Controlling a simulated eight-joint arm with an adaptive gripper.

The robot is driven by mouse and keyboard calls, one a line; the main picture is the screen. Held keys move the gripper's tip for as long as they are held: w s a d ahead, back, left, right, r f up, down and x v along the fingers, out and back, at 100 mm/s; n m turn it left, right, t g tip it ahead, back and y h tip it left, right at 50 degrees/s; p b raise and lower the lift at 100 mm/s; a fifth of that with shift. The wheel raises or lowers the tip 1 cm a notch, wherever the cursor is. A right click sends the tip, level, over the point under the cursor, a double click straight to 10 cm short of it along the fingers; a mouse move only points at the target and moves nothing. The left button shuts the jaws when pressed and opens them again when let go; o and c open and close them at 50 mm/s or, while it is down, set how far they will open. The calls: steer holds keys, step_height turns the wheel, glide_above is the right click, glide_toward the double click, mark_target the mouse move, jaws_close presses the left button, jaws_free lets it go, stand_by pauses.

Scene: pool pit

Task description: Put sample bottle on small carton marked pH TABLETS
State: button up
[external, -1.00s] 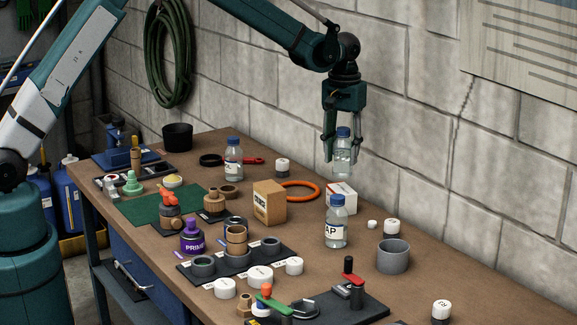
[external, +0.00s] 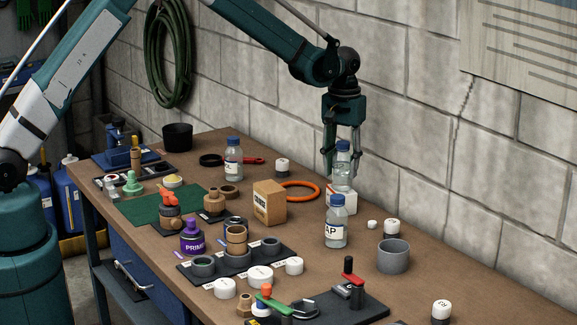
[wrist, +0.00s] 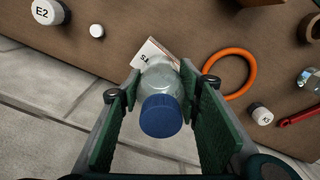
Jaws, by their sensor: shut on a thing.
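My gripper (external: 343,150) is shut on a clear bottle with a blue cap (external: 342,168), held upright. The bottle's lower end is at the top of a small white carton (external: 341,200); I cannot tell whether it touches. In the wrist view the bottle (wrist: 160,105) sits between the green finger pads, and it partly hides the white carton (wrist: 154,52), which shows the letters "TS". A similar blue-capped bottle (external: 336,222) with a label ending in "AP" stands in front of the carton. Another blue-capped bottle (external: 233,160) stands farther back on the left.
An orange ring (external: 300,190) and a brown cardboard box (external: 270,202) lie left of the carton. A grey cup (external: 393,256) and white-capped jars (external: 391,227) are to its right. The block wall (external: 420,160) rises close behind.

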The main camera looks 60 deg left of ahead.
mark_target(343, 142)
steer(key=o, duration=1)
steer(key=shift+r, duration=0.2)
step_height(343, 142, up, 12)
steer(key=shift+f, duration=0.1)
stand_by(0.6)
